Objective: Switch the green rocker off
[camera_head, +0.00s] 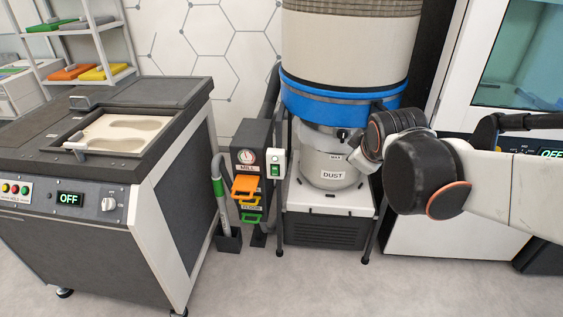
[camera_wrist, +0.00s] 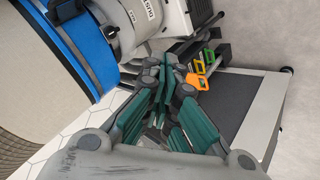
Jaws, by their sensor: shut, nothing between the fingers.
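The green rocker (camera_head: 275,170) sits in a white switch box (camera_head: 276,157) beside the dark post, just left of the dust collector, in the head view. I cannot make out the rocker in the wrist view; my fingers cover part of that area. My gripper (camera_wrist: 169,76) shows in the wrist view with its teal-padded fingers closed together at the tips and nothing between them. In the head view my arm reaches in from the right, in front of the collector, and my wrist hides most of the gripper. It is to the right of the switch box, apart from it.
The dust collector with its blue band (camera_head: 325,100) and dust bin (camera_head: 327,160) stands right of the switch. Orange, yellow and green gate handles (camera_head: 245,187) hang left of and below it. The grinding machine (camera_head: 150,220), its display reading OFF, stands left. Floor in front is clear.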

